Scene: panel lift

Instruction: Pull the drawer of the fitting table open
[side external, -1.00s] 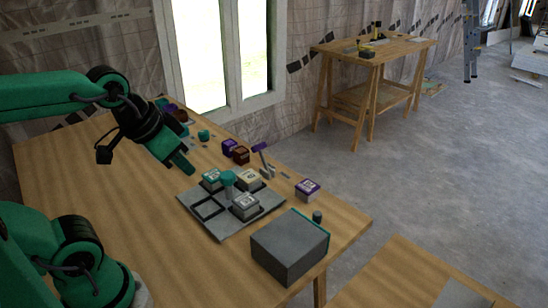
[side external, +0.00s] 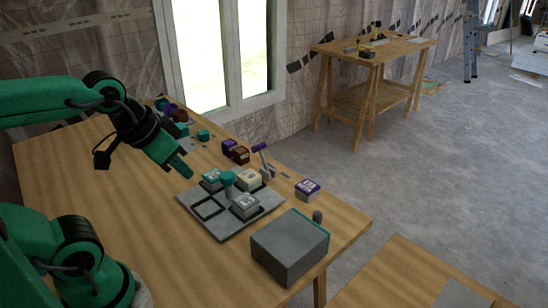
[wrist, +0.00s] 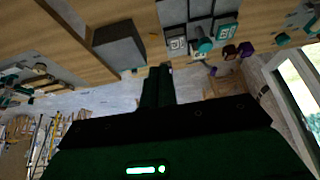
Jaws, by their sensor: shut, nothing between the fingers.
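The drawer unit is a grey box (side external: 287,250) with a teal edge along its far right side, at the near right corner of the wooden table. A dark round knob (side external: 317,216) stands out beside that teal edge. My gripper (side external: 186,174) is shut and empty. It is in the air left of the grey tile plate, well apart from the drawer unit. In the wrist view, the grey box (wrist: 119,54) shows upper left of my closed fingers (wrist: 160,70). The drawer appears closed.
A grey plate (side external: 205,226) with several labelled blocks and a teal knob lies between my gripper and the drawer unit. A purple-topped block (side external: 307,190) and a purple-handled lever (side external: 262,158) stand nearby. Several small blocks line the back edge. The table's front left is clear.

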